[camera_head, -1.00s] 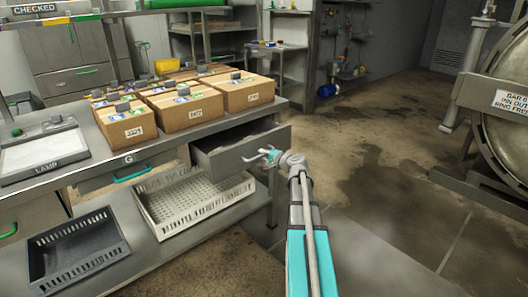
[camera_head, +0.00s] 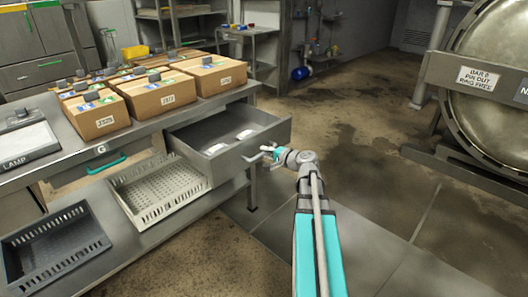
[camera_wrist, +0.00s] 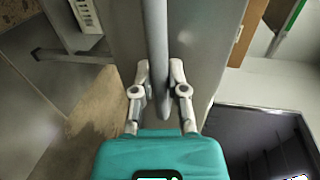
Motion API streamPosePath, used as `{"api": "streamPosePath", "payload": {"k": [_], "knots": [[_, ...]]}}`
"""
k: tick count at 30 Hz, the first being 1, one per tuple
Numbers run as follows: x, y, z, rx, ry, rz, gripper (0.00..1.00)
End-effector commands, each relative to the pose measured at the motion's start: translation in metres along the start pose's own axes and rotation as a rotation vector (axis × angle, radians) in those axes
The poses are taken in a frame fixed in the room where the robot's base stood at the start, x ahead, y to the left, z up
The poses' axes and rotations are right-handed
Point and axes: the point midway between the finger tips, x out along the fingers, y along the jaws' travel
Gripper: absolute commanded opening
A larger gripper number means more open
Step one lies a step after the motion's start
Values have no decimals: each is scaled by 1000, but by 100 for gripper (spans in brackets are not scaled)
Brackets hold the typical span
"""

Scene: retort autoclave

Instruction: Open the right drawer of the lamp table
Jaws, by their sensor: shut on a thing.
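The lamp table (camera_head: 52,160) is a grey steel table on the left in the head view. Its right drawer (camera_head: 190,138) stands well out from the table, and small white things lie inside it. My gripper (camera_head: 266,152) is at the middle of the drawer's front panel. In the wrist view my gripper (camera_wrist: 160,80) has its two fingers shut on a grey bar handle (camera_wrist: 157,40), one finger on each side. The grey drawer front (camera_wrist: 205,45) lies behind the handle.
Several cardboard boxes (camera_head: 165,94) stand on the tabletop. A white crate (camera_head: 165,200) and a dark crate (camera_head: 55,250) sit on the lower shelf. A green-handled drawer (camera_head: 105,165) is shut at left. Open floor (camera_head: 370,160) lies right, before the round autoclave (camera_head: 490,110).

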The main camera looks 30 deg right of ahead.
Motion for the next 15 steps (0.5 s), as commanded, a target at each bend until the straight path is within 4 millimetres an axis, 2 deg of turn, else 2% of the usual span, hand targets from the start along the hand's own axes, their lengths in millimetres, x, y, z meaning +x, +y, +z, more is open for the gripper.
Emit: {"api": "streamPosePath", "payload": {"k": [7,8,9,13,15], "knots": [[2,-1,-1,-1,5,-1,0],[2,-1,-1,-1,5,-1,22],[2,-1,-1,-1,5,-1,29],[3,-1,0,-1,2,0,54],[3,-1,0,-1,2,0,54]]}}
